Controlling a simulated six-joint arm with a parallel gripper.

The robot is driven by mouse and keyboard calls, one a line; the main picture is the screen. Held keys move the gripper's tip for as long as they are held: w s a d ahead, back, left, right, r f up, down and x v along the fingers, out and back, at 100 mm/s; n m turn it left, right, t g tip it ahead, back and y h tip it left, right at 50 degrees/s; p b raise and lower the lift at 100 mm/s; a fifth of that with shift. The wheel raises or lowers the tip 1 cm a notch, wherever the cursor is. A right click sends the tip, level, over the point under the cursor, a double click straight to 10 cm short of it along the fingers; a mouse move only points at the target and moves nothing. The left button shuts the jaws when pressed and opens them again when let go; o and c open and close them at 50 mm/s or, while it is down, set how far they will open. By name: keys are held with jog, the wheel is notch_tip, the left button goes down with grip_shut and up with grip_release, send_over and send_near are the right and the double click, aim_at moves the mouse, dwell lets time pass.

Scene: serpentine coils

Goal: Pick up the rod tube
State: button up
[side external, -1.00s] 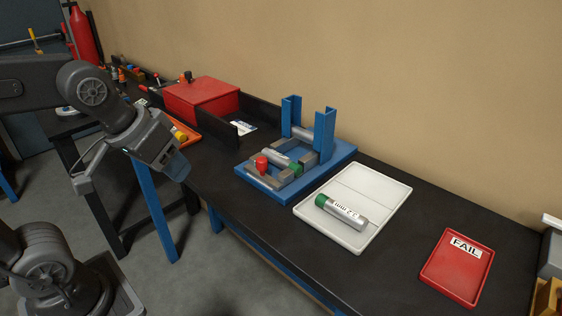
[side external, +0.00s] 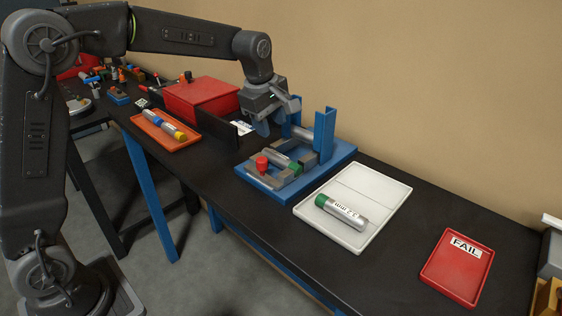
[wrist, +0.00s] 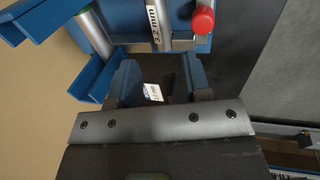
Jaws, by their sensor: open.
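Several silver tubes are in view, and I cannot tell which one is the rod tube. A green-capped tube with a mm label (side external: 345,212) lies on the white tray (side external: 372,190). Another labelled tube (side external: 281,160) lies in the blue fixture (side external: 262,187); its label reads 3.2 mm in the wrist view (wrist: 157,25). Capped tubes (side external: 165,127) lie in the orange tray (side external: 150,136). My gripper (side external: 276,122) is open and empty, over the back left of the fixture; its fingers show in the wrist view (wrist: 158,76).
The fixture's tall blue upright (side external: 325,132) and red knob (side external: 262,164) stand close to my gripper. A red box (side external: 200,98) and a black divider (side external: 222,130) are to the left. A red FAIL tray (side external: 455,275) is at the right. Black bench is clear between the trays.

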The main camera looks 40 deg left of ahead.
aim_at(279, 156)
jog(key=x, duration=1.1)
jog(key=shift+f, duration=0.1)
jog(key=shift+c, duration=0.4)
jog(key=c, duration=0.6)
jog(key=shift+c, duration=0.3)
notch_tip(279, 156, up, 4)
jog(key=shift+w+r, duration=0.1)
jog(key=shift+r, duration=0.1)
jog(key=s+a+r, duration=0.5)
jog(key=a+r, duration=0.1)
jog(key=a, duration=0.4)
jog(key=shift+s+a+r, duration=0.15)
jog(key=shift+s+r, duration=0.15)
jog(key=shift+r, duration=0.05)
